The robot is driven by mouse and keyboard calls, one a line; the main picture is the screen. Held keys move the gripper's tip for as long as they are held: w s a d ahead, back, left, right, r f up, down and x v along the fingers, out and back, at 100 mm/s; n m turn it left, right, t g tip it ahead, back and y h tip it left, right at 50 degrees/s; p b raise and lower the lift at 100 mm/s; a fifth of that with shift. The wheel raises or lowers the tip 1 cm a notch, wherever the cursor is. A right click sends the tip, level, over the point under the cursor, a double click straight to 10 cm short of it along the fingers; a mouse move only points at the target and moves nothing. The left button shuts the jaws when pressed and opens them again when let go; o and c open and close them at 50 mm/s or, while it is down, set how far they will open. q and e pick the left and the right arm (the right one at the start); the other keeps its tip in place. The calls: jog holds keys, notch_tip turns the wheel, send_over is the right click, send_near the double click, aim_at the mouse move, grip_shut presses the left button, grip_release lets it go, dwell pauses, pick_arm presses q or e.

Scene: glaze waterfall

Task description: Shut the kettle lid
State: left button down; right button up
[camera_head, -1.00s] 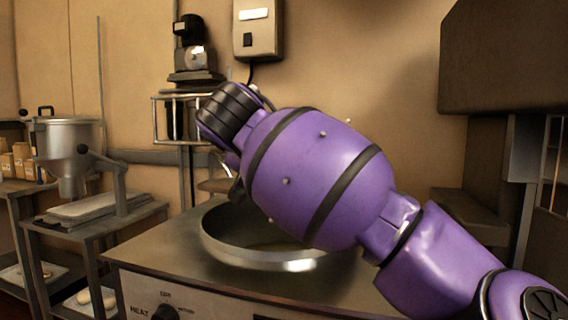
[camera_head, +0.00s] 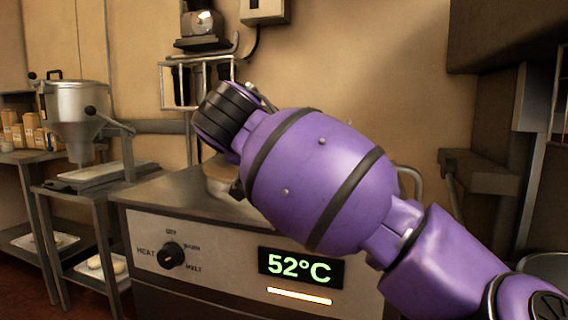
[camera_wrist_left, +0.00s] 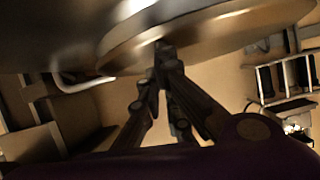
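The kettle's metal body (camera_head: 150,225) stands in the middle of the head view. Most of its top is hidden behind my purple arm, which comes from the lower right. A pale curved piece (camera_head: 220,180) shows left of the arm, and a metal loop (camera_head: 413,182) shows right of it. I cannot tell from here how far the lid is closed. In the left wrist view a large round metal disc (camera_wrist_left: 225,30) fills the top; I cannot tell if it is lid or kettle rim. My left gripper (camera_wrist_left: 164,52) has its fingertips together at the disc's edge. My right gripper is not in view.
A dial (camera_head: 172,255) and a lit 52°C display (camera_head: 300,267) are on the front panel. A funnel-shaped metal hopper (camera_head: 78,110) stands on a side table at left. A wire rack (camera_head: 197,82) is behind, and a dark shelf block (camera_head: 480,170) is at right.

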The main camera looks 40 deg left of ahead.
pick_arm(q)
notch_tip(320, 180, down, 2)
jog(key=shift+s+f+g, duration=0.1)
jog(key=shift+f+g, duration=0.15)
jog(key=shift+g, duration=0.05)
jog(key=shift+r, duration=0.5)
notch_tip(320, 180, up, 5)
jog(key=p, duration=0.2)
jog(key=s+d, duration=0.4)
jog(key=s, duration=0.6)
jog(key=shift+s+p, duration=0.15)
jog(key=shift+p, duration=0.2)
jog(key=shift+f, duration=0.2)
